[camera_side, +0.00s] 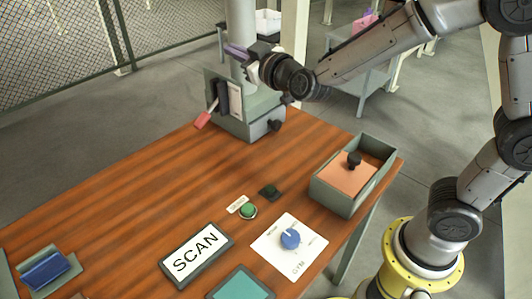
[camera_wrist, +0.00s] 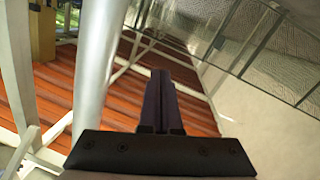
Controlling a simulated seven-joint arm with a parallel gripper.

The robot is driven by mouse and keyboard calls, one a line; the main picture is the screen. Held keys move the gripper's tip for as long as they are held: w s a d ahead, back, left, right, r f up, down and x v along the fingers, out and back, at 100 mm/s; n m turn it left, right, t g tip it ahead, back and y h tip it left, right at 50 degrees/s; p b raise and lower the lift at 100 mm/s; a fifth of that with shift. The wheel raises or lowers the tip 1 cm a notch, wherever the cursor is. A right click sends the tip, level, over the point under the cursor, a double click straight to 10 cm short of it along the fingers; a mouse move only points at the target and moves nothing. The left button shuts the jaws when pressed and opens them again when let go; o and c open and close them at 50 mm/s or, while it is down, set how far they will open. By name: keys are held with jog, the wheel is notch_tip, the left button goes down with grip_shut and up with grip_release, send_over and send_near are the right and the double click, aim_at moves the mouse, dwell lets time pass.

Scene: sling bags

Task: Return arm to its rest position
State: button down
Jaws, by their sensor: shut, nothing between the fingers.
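My gripper (camera_side: 237,52) is raised in the air at the upper middle of the side view, over the far end of the wooden table. Its purple fingers point left, close to the grey column of the machine. In the wrist view its dark fingers (camera_wrist: 160,85) are together with nothing between them. My arm stretches from the right side of the side view and is clear of the table top.
A grey machine (camera_side: 262,118) with a red-tipped lever (camera_side: 203,120) stands below my gripper. The wooden table (camera_side: 120,190) carries a SCAN plate (camera_side: 196,254), a blue knob (camera_side: 290,239), a green button (camera_side: 248,211) and an open-topped box (camera_side: 343,203). A mesh fence (camera_side: 50,45) is behind.

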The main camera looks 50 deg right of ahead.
jog(key=s+d+r+g+y, duration=0.1)
jog(key=s+r+y, duration=0.15)
jog(key=s, duration=0.45)
jog(key=s+d+r+g+y, duration=0.1)
jog(key=s+d+r, duration=0.15)
jog(key=s, duration=0.35)
jog(key=s+f+m+g, duration=0.1)
jog(key=s+f+g, duration=0.4)
jog(key=s, duration=0.5)
jog(key=s+d+f+g+h, duration=0.1)
jog(key=s+f+g, duration=0.3)
jog(key=s+f, duration=0.4)
jog(key=s, duration=0.3)
jog(key=shift+d+f+m+g, duration=0.15)
jog(key=shift+f+m+g, duration=0.15)
jog(key=shift+m+g, duration=0.1)
